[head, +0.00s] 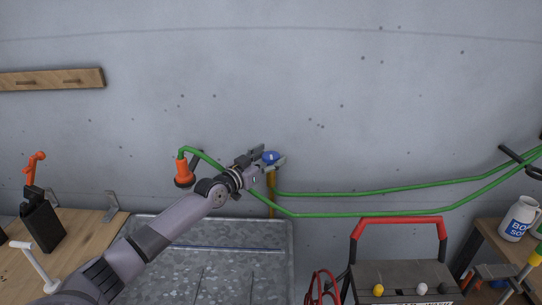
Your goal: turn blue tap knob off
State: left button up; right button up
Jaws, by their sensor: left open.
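The blue tap knob (271,157) sits on top of a brass-coloured tap pipe (271,190) against the concrete wall. My left gripper (268,158) reaches in from the lower left and is open, with its fingers on either side of the knob. I cannot tell whether the fingers touch it. Part of the tap body is hidden behind the gripper. My right gripper is not in view.
A green hose (370,191) runs along the wall to the right, and an orange nozzle (184,173) hangs at left. A grey metal basin (225,256) lies below. A red-handled cart (398,222) stands at right. A wooden bench (80,240) is at left.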

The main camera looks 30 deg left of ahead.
pick_arm(q)
jog(key=shift+w, duration=0.5)
